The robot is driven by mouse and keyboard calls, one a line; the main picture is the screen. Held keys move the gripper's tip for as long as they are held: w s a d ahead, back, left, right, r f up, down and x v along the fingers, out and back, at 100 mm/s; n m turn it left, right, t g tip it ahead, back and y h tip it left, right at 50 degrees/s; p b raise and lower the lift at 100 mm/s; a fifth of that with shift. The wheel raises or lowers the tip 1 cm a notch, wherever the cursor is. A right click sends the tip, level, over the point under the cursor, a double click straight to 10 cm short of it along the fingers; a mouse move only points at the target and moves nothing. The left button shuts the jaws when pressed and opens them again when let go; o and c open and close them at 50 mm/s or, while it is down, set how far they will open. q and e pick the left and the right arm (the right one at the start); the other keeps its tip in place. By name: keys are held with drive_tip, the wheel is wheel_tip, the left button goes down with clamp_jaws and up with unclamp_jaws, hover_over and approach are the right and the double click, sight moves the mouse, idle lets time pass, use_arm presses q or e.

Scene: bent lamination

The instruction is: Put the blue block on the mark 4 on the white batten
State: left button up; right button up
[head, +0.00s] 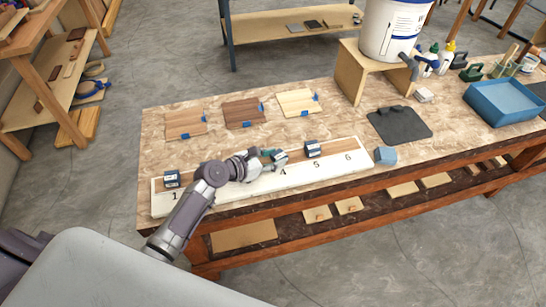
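The white batten (225,190) lies along the front of the workbench, with a brown strip on it and black numbers; 1, 4, 5 and 6 are readable. A plain blue block (386,155) sits on the bench just past the batten's right end. Dark blocks with pale faces stand above mark 1 (172,179) and mark 5 (313,149). A similar small block (280,158) is above mark 4, at the tip of my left gripper (266,156). I cannot tell whether the fingers are shut on it. My arm hides marks 2 and 3. My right gripper is not in view.
Three wood samples with blue tape (244,112) lie at the back of the bench (345,112). A dark mat (399,124), a plywood stand (362,72) with a white bucket (392,30) and a blue tray (502,101) are to the right.

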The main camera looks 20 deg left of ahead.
use_arm(q)
drive_tip(key=o, duration=0.3)
drive_tip(key=v, duration=1.2)
